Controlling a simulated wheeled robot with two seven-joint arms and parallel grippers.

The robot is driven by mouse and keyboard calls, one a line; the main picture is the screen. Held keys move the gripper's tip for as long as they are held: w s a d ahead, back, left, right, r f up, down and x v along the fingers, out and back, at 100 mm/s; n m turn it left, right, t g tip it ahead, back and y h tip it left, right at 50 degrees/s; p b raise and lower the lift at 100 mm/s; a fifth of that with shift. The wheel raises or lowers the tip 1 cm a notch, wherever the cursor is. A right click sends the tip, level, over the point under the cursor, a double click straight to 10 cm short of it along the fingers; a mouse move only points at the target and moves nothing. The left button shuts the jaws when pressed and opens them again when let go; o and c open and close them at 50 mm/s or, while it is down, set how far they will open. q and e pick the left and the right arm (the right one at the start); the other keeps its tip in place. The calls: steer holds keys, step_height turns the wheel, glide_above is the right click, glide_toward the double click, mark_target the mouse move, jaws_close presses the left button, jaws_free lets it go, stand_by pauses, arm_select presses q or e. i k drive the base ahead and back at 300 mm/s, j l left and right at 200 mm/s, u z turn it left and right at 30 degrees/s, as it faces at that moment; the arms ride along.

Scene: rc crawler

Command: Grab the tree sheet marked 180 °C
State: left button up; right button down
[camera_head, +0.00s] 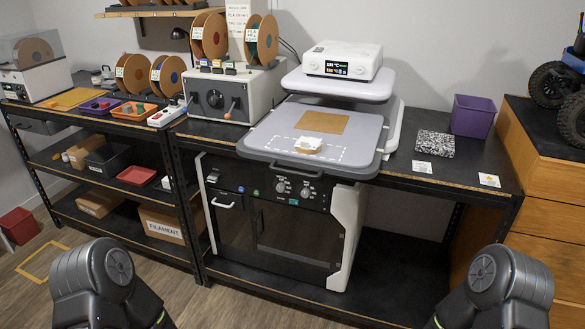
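I cannot make out a sheet with a tree or a 180 °C mark. A gold square sheet (323,122) lies on the grey plate (262,138) of the machine, behind a dashed white outline. A small white object (308,143) sits inside that outline. A black-and-white speckled sheet (435,144) lies on the black bench to the right. A small white card (423,167) with marks too small to read lies in front of it. Another white card (489,180) bears a yellow star. My arms show at the bottom left and bottom right; both grippers are out of view.
A white box with a lit display (337,67) stands behind the plate. A purple bin (472,116) is at the back right. Filament spools (214,37) and a grey control box (221,96) stand left. A wooden cabinet (541,172) borders the right. The bench's front right is mostly clear.

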mark_target(308, 140)
steer(key=i+j, duration=0.2)
steer(key=j, duration=0.15)
steer(key=i+j, duration=0.15)
steer(key=j, duration=0.2)
steer(key=i+j, duration=0.2)
steer(key=j, duration=0.15)
steer(key=i+j, duration=0.2)
steer(key=j, duration=0.15)
steer(key=z, duration=1.85)
